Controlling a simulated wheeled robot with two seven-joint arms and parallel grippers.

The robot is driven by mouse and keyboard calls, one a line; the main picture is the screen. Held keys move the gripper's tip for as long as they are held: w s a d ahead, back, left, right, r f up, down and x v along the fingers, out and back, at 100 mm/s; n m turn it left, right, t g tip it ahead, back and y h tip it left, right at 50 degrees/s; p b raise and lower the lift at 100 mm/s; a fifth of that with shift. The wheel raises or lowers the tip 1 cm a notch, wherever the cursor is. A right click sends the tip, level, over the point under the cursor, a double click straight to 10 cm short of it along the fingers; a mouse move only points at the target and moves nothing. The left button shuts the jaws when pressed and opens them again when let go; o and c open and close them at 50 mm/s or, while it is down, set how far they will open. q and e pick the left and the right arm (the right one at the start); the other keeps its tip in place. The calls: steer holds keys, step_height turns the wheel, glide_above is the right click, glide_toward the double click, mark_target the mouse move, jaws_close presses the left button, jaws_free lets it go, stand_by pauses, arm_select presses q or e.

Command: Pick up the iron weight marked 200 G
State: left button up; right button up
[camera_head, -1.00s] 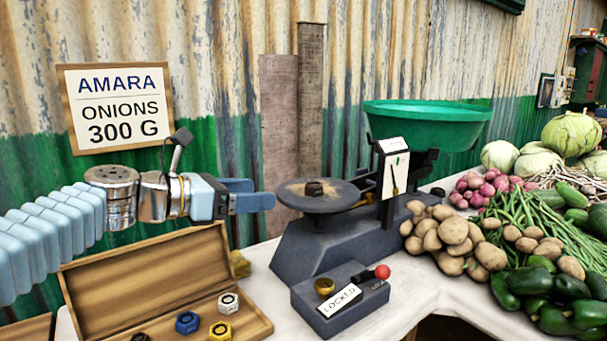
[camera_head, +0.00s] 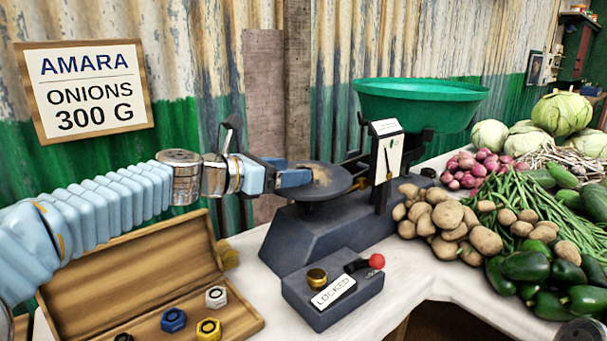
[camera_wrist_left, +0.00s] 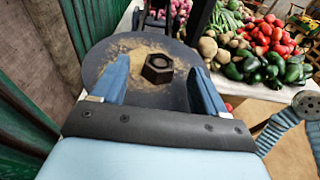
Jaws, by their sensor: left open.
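My left gripper (camera_head: 306,177) reaches from the left over the pan (camera_head: 338,186) in the head view and hides the weight there. In the left wrist view my left gripper (camera_wrist_left: 160,66) is open, with one blue finger on each side of the weight. I see gaps between the fingers and the weight. My right gripper is not in view.
The scale body (camera_head: 310,236) carries a green bowl (camera_head: 420,102). A control box (camera_head: 335,300) labelled LOCKED has a red-knobbed lever and stands in front. An open wooden case (camera_head: 135,265) holds several hexagonal weights. Potatoes (camera_head: 448,215) and other vegetables fill the right side.

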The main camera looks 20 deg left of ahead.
arm_select(q)
steer(key=shift+x, duration=1.1)
steer(key=c, duration=1.3)
steer(key=shift+o, duration=0.2)
steer(key=shift+r, duration=0.1)
